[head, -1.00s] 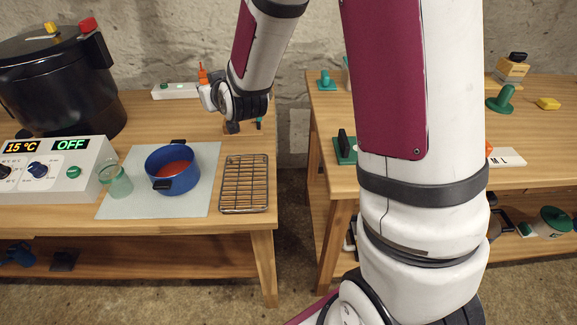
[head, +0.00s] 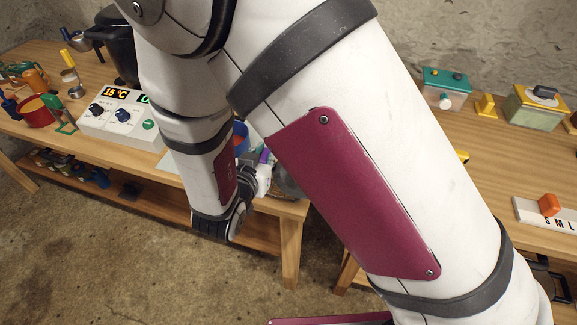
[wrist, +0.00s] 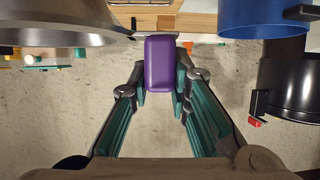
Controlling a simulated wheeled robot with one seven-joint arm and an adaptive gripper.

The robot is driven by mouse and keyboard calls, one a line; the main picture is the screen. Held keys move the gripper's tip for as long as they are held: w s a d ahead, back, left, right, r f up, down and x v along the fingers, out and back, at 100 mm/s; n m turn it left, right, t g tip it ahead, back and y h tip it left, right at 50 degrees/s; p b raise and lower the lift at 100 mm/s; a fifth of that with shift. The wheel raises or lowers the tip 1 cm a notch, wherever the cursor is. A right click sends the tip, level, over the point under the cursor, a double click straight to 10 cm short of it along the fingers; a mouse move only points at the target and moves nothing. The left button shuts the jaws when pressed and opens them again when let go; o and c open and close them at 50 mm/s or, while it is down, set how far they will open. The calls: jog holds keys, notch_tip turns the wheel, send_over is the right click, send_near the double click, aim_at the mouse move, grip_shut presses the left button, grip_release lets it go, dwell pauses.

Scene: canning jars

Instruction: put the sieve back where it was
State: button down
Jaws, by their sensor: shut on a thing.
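My gripper (wrist: 160,82) is shut on a purple block-like handle (wrist: 160,60), with one teal finger on each side of it. In the head view my gripper (head: 259,170) is in front of the left table, partly behind my arm, and a bit of the purple handle (head: 264,156) shows. I take it as the sieve's handle. A grey metal rounded bowl (wrist: 62,22) is at the upper left of the wrist view; whether it joins the handle is hidden. A grey rounded shape (head: 287,183) shows beside the gripper in the head view.
The blue pot (wrist: 262,18) is close at the upper right, with the black cooker (wrist: 300,85) beyond. The control box (head: 117,117) stands on the left table (head: 150,173). The right table (head: 470,140) holds lidded boxes. A floor gap separates the tables.

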jog(key=s+a, duration=0.1)
jog(key=s, duration=0.5)
jog(key=shift+m+h, duration=0.3)
jog(key=w+f+b, duration=0.1)
jog(key=w+b, duration=0.3)
jog(key=w, duration=0.1)
jog(key=w+a+f+b, duration=0.1)
jog(key=w+f+b, duration=0.1)
jog(key=w+b, duration=0.3)
jog(key=w+a+f+b, duration=0.1)
jog(key=w+f+b, duration=0.1)
jog(key=w+b, duration=0.2)
jog(key=shift+w+a+f+b, duration=0.1)
jog(key=shift+w+b, duration=0.25)
jog(key=shift+w, duration=0.6)
jog(key=shift+f, duration=0.1)
jog(key=c, duration=1.5)
grip_release()
jog(key=shift+s+r, duration=0.1)
jog(key=shift+r, duration=0.1)
jog(key=p+v, duration=0.2)
jog(key=v, duration=0.9)
jog(key=shift+s+a+r+p, duration=0.15)
jog(key=shift+s+r+p, duration=0.15)
jog(key=shift+p, duration=0.1)
